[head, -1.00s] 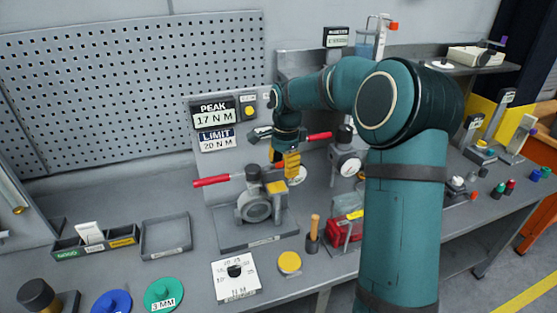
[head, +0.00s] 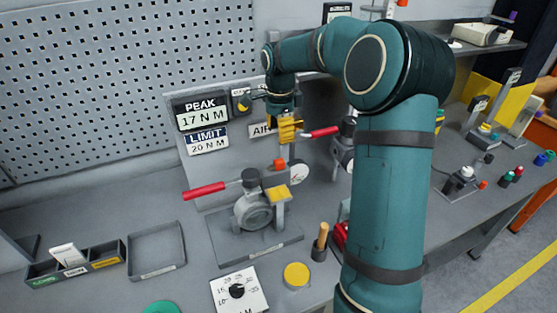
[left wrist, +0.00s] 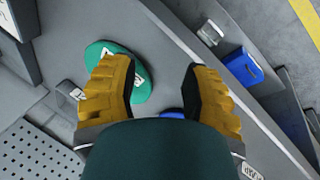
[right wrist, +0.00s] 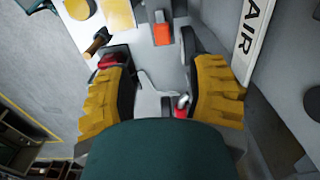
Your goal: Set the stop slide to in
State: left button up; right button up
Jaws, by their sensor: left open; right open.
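The valve actuator (head: 252,211) stands on a grey base, with a red-handled lever (head: 204,191) to its left and a yellow-topped bracket (head: 277,194) at its right. An orange block (head: 280,164) is above the bracket; it also shows on a pale strip in the right wrist view (right wrist: 162,33). I cannot tell for sure which part is the stop slide. My right gripper (head: 287,139) points down above the orange block, apart from it; its fingers are open and empty (right wrist: 158,75). My left gripper (left wrist: 160,82) is open and empty, above a green disc (left wrist: 140,80).
A panel behind carries the peak and limit displays (head: 205,128) and a partly covered AIR label (head: 261,130). Another red handle (head: 322,132) is close to the right gripper. A yellow disc (head: 296,275), a dial plate (head: 239,294) and a wooden-handled tool (head: 322,239) are in front.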

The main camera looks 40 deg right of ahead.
aim_at(279, 161)
jog(key=f, duration=1.1)
jog(key=shift+w, duration=0.2)
grip_shut()
